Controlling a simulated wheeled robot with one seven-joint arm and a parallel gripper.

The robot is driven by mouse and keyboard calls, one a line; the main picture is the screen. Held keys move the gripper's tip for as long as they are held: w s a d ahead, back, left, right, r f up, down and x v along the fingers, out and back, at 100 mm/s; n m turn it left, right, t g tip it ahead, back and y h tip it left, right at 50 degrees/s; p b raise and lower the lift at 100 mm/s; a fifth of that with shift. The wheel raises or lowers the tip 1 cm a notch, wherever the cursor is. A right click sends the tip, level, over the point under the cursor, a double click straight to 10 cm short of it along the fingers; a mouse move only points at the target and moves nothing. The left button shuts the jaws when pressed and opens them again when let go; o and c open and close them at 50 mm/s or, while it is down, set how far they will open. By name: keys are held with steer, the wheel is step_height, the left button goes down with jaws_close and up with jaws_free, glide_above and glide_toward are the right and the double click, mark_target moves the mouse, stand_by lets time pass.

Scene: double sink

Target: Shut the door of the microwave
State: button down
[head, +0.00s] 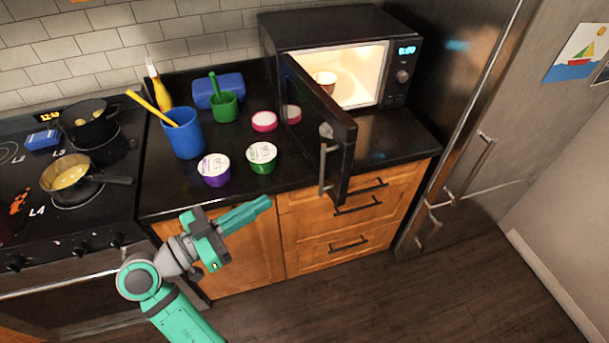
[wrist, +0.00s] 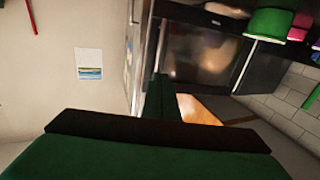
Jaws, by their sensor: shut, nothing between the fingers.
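The black microwave (head: 325,27) stands on the counter at the back right in the head view, its lit inside showing. Its door (head: 311,112) is swung wide open and juts forward past the counter's front edge. A metal handle (head: 323,170) is on the door's outer side. My green gripper (head: 262,204) is in front of the counter, to the left of the door and apart from it. It is shut and empty, pointing right toward the door. In the wrist view, the fingers (wrist: 160,98) show before a dark glossy panel that looks like the door.
The fridge (head: 472,110) is close on the right. The floor in front is clear.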

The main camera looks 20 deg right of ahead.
steer(key=x, duration=1.3)
steer(key=shift+d+r, duration=0.3)
steer(key=shift+d, duration=0.05)
steer(key=shift+s, duration=0.1)
